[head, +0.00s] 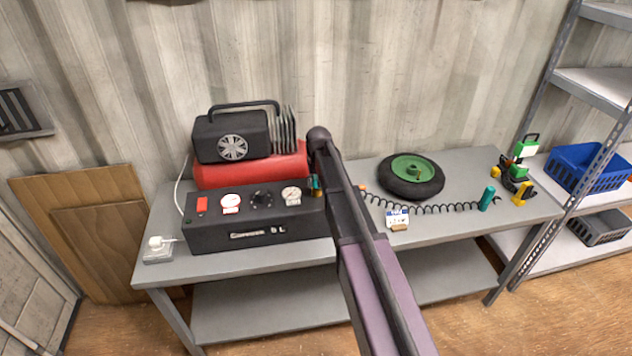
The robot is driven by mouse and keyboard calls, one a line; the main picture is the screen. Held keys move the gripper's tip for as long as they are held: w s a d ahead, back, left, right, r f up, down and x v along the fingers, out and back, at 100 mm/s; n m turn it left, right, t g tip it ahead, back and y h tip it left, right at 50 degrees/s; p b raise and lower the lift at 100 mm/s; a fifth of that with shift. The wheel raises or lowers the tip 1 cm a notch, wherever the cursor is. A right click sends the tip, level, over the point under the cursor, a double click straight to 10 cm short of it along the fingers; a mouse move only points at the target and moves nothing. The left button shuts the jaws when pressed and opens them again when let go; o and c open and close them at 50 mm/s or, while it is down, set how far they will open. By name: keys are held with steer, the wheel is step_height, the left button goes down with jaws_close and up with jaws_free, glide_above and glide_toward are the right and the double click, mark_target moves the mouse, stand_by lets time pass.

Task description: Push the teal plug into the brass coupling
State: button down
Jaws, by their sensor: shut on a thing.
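A small teal piece, which I take for the teal plug (316,183), shows at the right end of the black compressor panel, just left of my arm. My gripper (314,175) is at the far end of my arm, mostly hidden by dark links, and appears shut on this teal piece. A small brass-coloured spot beside the teal piece may be the brass coupling. It is too small to tell whether the two touch. A black coiled hose (430,208) runs along the bench, right of my arm, to a teal cylinder (487,198).
The black panel with gauges (260,218) stands before a red tank (250,170) on the grey bench (290,257). Right of my arm lie a green-hubbed wheel (411,175), a small white-and-blue box (397,218) and a green work lamp (520,160). A blue crate (588,170) sits on the shelving.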

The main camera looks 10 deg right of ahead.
steer(key=shift+f, duration=0.25)
steer(key=shift+c, duration=1.3)
jaws_free()
steer(key=shift+r, duration=0.15)
